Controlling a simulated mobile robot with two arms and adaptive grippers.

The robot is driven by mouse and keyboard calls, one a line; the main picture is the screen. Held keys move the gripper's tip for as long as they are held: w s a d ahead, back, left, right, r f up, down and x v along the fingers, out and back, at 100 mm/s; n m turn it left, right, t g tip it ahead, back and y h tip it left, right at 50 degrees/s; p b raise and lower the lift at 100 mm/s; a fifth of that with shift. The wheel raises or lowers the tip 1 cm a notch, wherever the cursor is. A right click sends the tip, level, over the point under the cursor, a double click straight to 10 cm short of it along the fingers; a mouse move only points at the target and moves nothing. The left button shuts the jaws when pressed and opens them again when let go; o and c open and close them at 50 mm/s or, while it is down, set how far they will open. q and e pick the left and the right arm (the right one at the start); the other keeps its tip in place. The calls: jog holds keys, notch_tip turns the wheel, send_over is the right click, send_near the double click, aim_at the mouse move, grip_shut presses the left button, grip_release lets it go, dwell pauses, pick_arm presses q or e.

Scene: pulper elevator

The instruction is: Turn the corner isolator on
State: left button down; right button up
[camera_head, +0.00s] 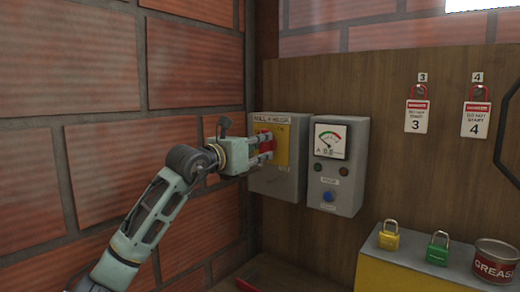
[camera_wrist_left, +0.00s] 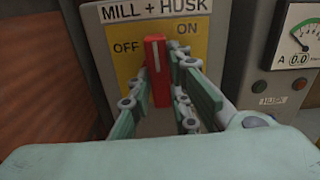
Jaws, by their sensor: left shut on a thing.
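The corner isolator (camera_head: 285,182) is a grey box on the wooden panel beside the brick corner. The fingers hide part of the plate. My right gripper is not in view.
A grey meter box (camera_head: 347,192) with a dial and a blue knob stands close right of the isolator. Danger tags (camera_head: 416,116) hang on the panel. A yellow padlock (camera_head: 388,238), a green padlock (camera_head: 437,250) and a grease tin (camera_head: 495,263) stand lower right. Brick wall bounds the left.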

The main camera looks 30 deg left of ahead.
pick_arm(q)
jog(key=shift+f+m, duration=0.1)
jog(key=shift+m, duration=0.2)
jog(key=c, duration=1.6)
grip_release()
jog(key=shift+c, duration=0.2)
jog(key=s+a, duration=0.1)
jog(key=s, duration=1.1)
